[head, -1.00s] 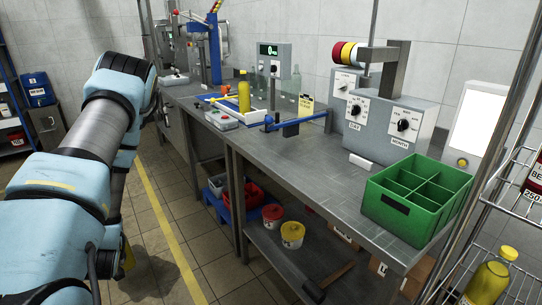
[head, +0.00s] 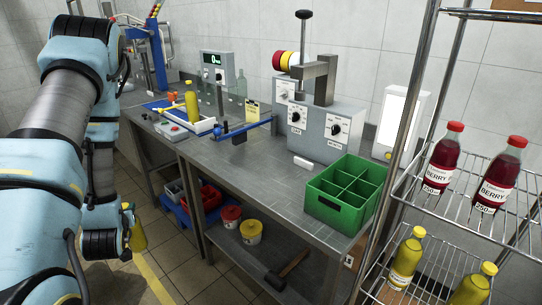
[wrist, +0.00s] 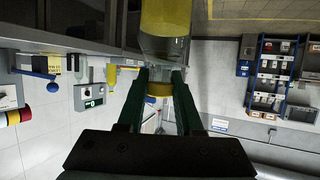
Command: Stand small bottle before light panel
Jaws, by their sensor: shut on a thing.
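My gripper (wrist: 160,78) is shut on a small bottle (wrist: 166,30) with yellow contents and a yellow cap; the fingers are at its neck. In the head view the bottle (head: 138,238) shows partly at the lower left, below the bench top and partly hidden by my arm. The light panel (head: 401,112) is a bright white rectangle in a grey frame at the back right of the bench, partly covered by a rack post. The held bottle is far from it.
The steel bench (head: 265,180) carries a green divided crate (head: 338,212), a grey knob box (head: 325,128) and another yellow bottle (head: 191,102) in a tray. A wire rack (head: 470,210) with red and yellow bottles stands at right. Bare bench lies left of the crate.

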